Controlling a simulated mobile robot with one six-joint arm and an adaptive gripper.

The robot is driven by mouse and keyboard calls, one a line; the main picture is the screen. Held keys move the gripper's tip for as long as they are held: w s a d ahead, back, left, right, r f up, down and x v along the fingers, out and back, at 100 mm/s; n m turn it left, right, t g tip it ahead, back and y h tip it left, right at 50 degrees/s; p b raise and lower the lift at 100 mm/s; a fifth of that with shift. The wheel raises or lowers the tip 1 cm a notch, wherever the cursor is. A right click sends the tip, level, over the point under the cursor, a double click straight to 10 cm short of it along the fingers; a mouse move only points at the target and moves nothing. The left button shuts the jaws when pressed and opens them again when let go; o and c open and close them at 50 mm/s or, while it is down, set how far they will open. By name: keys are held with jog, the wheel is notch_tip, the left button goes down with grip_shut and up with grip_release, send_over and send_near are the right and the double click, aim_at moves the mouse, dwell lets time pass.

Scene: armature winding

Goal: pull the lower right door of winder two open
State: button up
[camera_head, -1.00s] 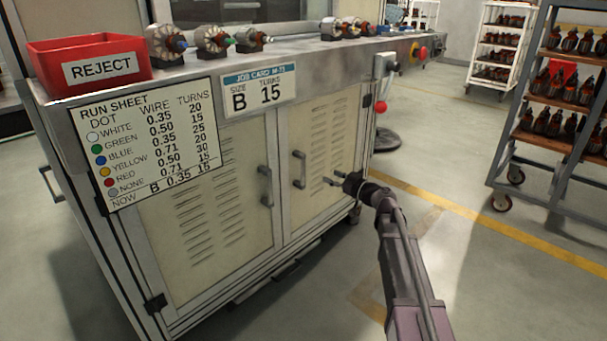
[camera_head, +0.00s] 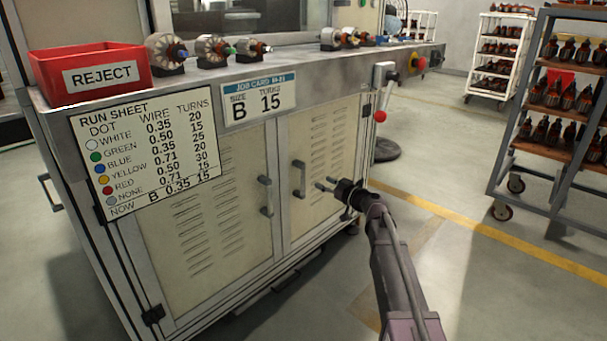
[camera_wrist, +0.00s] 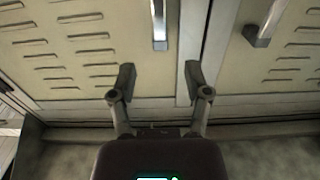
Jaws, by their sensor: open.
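The lower right door (camera_head: 328,160) of the winder cabinet is a cream panel with louvre slots, and it is shut. Its grey bar handle (camera_head: 299,178) stands upright near the door's left edge. The lower left door (camera_head: 205,220), also shut, has its own handle (camera_head: 265,196) by the centre post. My gripper (camera_head: 322,183) is open and empty, just right of the right door's handle in the head view. In the wrist view my gripper (camera_wrist: 158,82) has its fingers spread in front of the doors, with one handle (camera_wrist: 159,25) ahead and another (camera_wrist: 263,24) to the right.
A red reject bin (camera_head: 90,75), several armatures and a run sheet (camera_head: 150,148) are on the cabinet's top and front. A red knob (camera_head: 380,116) hangs at its right corner.

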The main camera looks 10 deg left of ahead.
aim_at(303, 173)
jog(key=x, duration=1)
jog(key=shift+w+a, duration=0.15)
jog(key=shift+a, duration=0.05)
grip_shut()
jog(key=shift+d, duration=0.15)
